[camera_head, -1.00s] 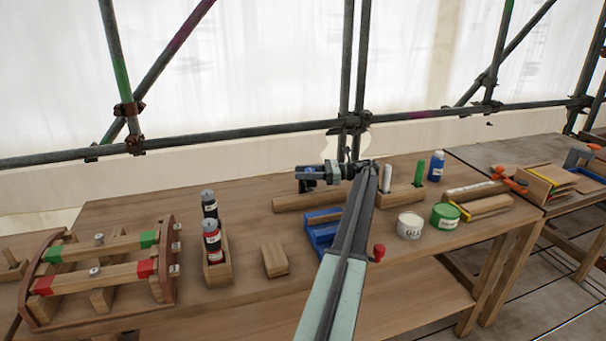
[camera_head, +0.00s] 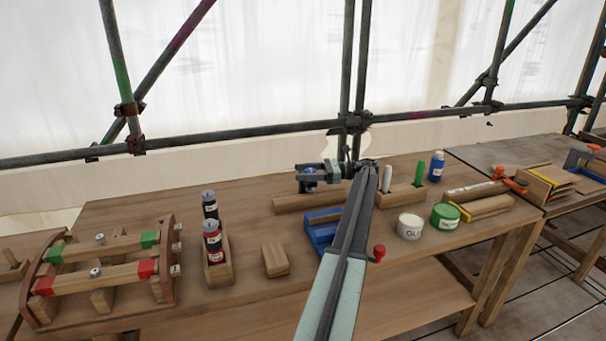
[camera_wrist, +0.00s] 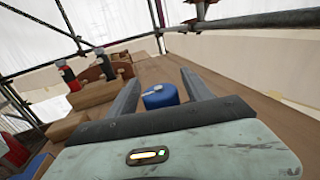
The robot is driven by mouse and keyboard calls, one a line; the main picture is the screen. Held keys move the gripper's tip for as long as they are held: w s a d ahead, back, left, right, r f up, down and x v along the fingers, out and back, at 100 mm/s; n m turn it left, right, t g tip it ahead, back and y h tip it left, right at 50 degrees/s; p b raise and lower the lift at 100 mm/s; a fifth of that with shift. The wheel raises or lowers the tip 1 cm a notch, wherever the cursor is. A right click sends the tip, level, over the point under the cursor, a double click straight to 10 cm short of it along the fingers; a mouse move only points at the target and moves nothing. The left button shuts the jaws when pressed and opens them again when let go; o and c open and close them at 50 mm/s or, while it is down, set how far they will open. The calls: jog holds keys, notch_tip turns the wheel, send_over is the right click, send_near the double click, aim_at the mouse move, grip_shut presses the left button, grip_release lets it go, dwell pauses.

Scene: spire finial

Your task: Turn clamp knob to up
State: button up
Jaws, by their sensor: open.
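My gripper (camera_head: 308,177) is at the end of my arm above the back of the workbench, pointing left. In the wrist view its two fingers (camera_wrist: 160,92) are apart. A blue round piece with a pale bar across its top (camera_wrist: 160,96) shows between them, and no contact is visible. It also shows as a small blue patch at the gripper in the head view (camera_head: 308,184). A blue clamp-like fixture (camera_head: 321,236) stands on the bench, partly hidden by my arm. A red knob (camera_head: 379,252) shows right of my arm. Which piece is the clamp knob is unclear.
A wooden beam (camera_head: 294,204) lies below my gripper. Black and red bottles (camera_head: 212,236) stand in a wooden holder to the left. A white tub (camera_head: 410,227) and a green tub (camera_head: 445,216) stand right of my arm. Scaffold tubes (camera_head: 230,131) run behind the bench.

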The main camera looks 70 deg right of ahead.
notch_tip(320, 180, up, 4)
jog(key=p, duration=0.4)
jog(key=s+a, duration=0.3)
jog(key=a, duration=0.4)
jog(key=s+a, duration=0.3)
jog(key=a, duration=0.4)
jog(key=shift+s+a+r, duration=0.15)
jog(key=shift+a+r, duration=0.1)
jog(key=shift+a, duration=0.15)
